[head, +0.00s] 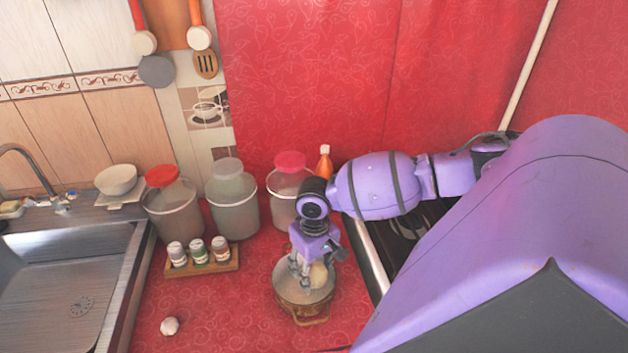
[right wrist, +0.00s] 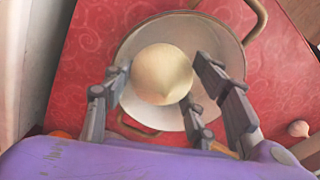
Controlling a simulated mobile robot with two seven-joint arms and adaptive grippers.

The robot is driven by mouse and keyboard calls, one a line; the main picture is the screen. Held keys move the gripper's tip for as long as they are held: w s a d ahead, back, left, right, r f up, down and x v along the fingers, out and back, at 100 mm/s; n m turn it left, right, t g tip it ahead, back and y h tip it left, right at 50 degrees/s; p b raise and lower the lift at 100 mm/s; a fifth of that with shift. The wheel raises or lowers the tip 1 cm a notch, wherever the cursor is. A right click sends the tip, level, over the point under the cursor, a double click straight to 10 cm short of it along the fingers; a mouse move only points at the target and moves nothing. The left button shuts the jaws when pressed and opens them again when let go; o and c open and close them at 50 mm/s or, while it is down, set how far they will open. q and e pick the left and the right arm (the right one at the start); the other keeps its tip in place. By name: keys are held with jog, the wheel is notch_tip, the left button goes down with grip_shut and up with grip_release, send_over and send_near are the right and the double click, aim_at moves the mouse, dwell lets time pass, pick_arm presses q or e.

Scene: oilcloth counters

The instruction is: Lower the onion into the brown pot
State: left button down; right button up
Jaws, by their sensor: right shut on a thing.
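The pale onion (head: 319,274) is between the fingers of my right gripper (head: 308,274), which is shut on it. In the right wrist view the onion (right wrist: 162,74) shows in front of the pot's pale inside, with the gripper's fingers (right wrist: 160,92) on either side. The brown pot (head: 292,305) with a light interior and loop handles stands on the red counter, directly below the gripper. Its rim (right wrist: 232,60) surrounds the onion in the right wrist view. Whether the onion touches the pot's bottom cannot be told. My left gripper is not in view.
A garlic-like bulb (head: 170,326) lies on the counter at front left. A spice rack (head: 203,262) with jars stands left of the pot. Lidded canisters (head: 232,205) and an orange bottle (head: 325,160) stand behind. A sink (head: 60,290) is at far left.

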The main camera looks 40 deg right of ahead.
aim_at(315, 264)
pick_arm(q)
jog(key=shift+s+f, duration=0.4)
pick_arm(e)
jog(key=shift+f, duration=0.95)
jog(key=o, duration=1.4)
jog(key=shift+c, duration=0.2)
notch_tip(315, 264, up, 12)
jog(key=shift+r, duration=0.1)
